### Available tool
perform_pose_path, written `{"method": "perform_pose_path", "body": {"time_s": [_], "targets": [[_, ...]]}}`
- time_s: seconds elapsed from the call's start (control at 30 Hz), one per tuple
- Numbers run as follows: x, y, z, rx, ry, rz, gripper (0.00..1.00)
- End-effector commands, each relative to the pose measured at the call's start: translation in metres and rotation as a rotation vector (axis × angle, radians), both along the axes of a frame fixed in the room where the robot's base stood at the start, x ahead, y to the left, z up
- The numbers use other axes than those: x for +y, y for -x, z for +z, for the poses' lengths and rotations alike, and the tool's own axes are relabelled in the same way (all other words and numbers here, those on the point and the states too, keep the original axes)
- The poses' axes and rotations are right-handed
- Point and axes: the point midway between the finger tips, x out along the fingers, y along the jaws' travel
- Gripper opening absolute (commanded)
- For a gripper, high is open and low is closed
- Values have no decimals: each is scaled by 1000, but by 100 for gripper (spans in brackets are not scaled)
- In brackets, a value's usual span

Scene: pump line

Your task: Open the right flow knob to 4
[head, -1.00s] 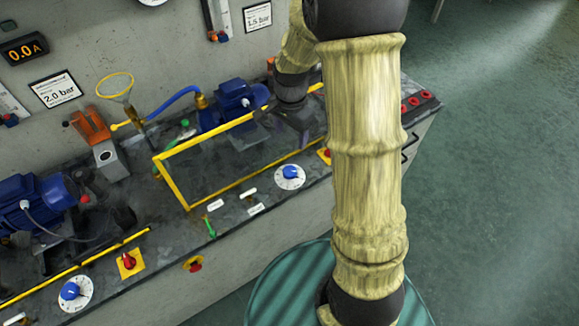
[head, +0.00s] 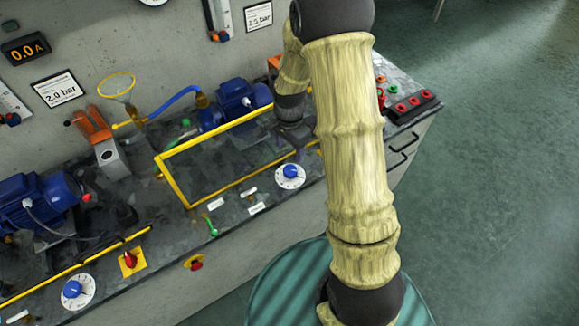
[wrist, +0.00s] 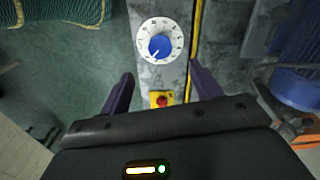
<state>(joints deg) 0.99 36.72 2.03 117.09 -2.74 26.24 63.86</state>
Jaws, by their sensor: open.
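The right flow knob (head: 291,172) is a blue knob on a round white dial, on the bench's front strip. In the wrist view the knob (wrist: 160,45) lies ahead of my gripper (wrist: 163,86), roughly centred between its fingers but beyond their tips. Its pale pointer mark appears to aim down-left in that view; the dial numbers are too small to read surely. My gripper is open, empty and apart from the knob. In the head view it hangs just behind and above the dial, partly hidden by my arm. The left flow knob (head: 72,290) sits on a similar dial at lower left.
A red button on a yellow plate (wrist: 160,99) shows between the fingers. Blue pumps (head: 240,102), a red switch (head: 130,260) and red sockets (head: 415,104) stand on the bench. The floor at right is clear.

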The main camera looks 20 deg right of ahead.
Motion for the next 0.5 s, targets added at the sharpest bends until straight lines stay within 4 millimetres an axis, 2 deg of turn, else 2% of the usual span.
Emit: {"method": "perform_pose_path", "body": {"time_s": [0.1, 0.5], "targets": [[0, 1, -21, 5, -1, 1, 64], [0, 2, -83, 5, -1, 1, 64]]}}
